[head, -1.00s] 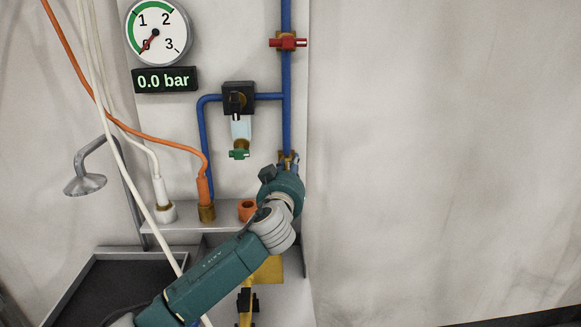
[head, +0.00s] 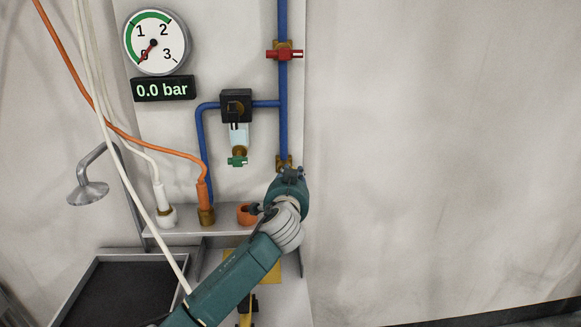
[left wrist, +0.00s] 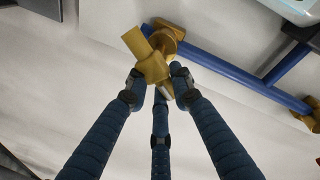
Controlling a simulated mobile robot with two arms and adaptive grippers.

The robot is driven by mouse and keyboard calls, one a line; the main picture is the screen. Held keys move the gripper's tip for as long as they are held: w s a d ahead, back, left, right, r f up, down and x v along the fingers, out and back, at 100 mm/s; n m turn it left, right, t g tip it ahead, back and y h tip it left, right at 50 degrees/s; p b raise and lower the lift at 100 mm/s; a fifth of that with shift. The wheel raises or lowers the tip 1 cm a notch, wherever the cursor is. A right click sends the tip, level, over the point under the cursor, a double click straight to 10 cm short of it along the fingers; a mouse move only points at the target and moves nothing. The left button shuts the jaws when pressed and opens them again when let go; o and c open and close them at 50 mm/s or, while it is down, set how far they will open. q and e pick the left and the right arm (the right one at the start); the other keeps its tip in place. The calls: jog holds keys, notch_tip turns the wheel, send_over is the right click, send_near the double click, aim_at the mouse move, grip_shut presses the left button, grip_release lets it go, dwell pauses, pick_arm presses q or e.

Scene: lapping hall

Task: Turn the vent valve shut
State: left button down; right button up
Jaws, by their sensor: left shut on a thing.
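The vent valve appears to be the brass valve (head: 283,160) at the foot of the blue vertical pipe; no label is readable. My left gripper (head: 290,172) is at its front and hides most of its lower part and handle. In the left wrist view, the brass valve body (left wrist: 152,66) sits at the end of the blue pipe. The fingers of my left gripper (left wrist: 152,82) are closed around its near end, one on each side and a third below. A small pale part shows between them. My right gripper is not in view.
A red-handled valve (head: 284,54) is higher on the blue pipe (head: 283,110). A green-handled drain (head: 237,161) hangs below the black block (head: 236,103). The gauge (head: 155,43) reads near zero; its display (head: 163,88) shows 0.0 bar. Hoses hang at left. The right wall is clear.

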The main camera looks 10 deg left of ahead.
pick_arm(q)
jog(key=m+p, duration=0.1)
jog(key=m+y+p, duration=0.1)
jog(key=m, duration=0.1)
jog(key=m+p, duration=0.1)
jog(key=shift+d+f+m+g, duration=0.25)
jog(key=shift+f+m+g, duration=0.15)
jog(key=m+p, duration=0.1)
jog(key=m, duration=0.1)
jog(key=f+m+y+p, duration=0.1)
jog(key=m, duration=0.1)
jog(key=shift+f, duration=0.1)
jog(key=shift+f+y, duration=0.1)
jog(key=shift+y, duration=0.2)
jog(key=c, duration=1.5)
grip_release()
jog(key=shift+w, duration=0.1)
jog(key=v, duration=1.2)
jog(key=shift+r, duration=0.3)
